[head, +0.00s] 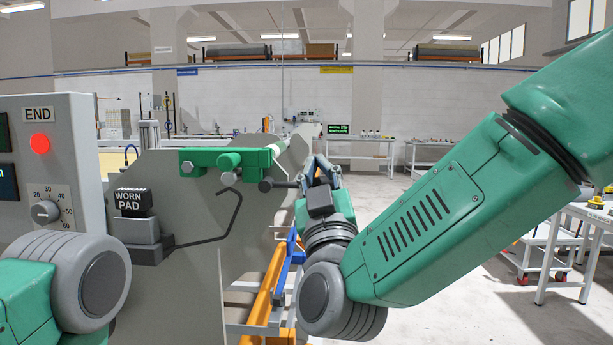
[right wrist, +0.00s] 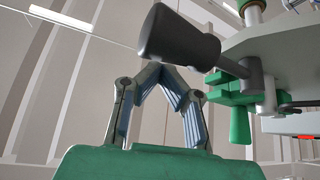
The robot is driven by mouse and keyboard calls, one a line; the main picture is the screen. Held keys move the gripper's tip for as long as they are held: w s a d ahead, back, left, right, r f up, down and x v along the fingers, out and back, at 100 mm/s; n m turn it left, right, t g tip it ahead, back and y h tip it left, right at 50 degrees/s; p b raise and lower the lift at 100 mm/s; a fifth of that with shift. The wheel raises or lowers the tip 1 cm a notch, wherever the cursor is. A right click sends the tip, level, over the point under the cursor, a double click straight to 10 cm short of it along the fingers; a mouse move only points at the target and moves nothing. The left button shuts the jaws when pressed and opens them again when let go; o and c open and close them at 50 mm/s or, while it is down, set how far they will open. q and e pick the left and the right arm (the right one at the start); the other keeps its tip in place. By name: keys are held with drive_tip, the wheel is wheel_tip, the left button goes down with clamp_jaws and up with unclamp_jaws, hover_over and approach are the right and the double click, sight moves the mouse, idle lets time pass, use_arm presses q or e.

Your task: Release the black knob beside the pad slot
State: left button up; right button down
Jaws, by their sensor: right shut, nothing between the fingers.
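The black knob (head: 265,185) sits on a short grey shaft by the green clamp block (head: 225,160) on the grey gantry plate. In the right wrist view the knob (right wrist: 175,36) is large, above and right of my fingertips. My right gripper (head: 318,162) is shut and empty, just right of the knob in the head view. Its fingertips meet in the wrist view (right wrist: 154,70); I see no grip on the knob. A black block labelled WORN PAD (head: 133,201) stands on a grey holder (head: 140,240) at left. My left gripper is out of view.
A control box (head: 40,170) with a lit red lamp and a dial stands at far left. A bent dark rod (head: 225,222) runs along the plate. Orange and blue framework (head: 268,290) lies below my right gripper. A white table (head: 590,215) stands at right.

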drive_tip(key=shift+s+d+f+b, duration=0.1)
drive_tip(key=shift+d+f+b, duration=0.15)
drive_tip(key=shift+f, duration=0.2)
drive_tip(key=shift+s+d+f+b, duration=0.15)
drive_tip(key=shift+f+b, duration=0.1)
drive_tip(key=shift+f, duration=0.2)
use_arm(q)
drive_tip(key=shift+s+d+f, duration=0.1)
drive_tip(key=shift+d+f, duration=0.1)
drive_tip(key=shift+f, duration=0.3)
use_arm(e)
drive_tip(key=shift+w, duration=0.1)
drive_tip(key=shift+d, duration=0.1)
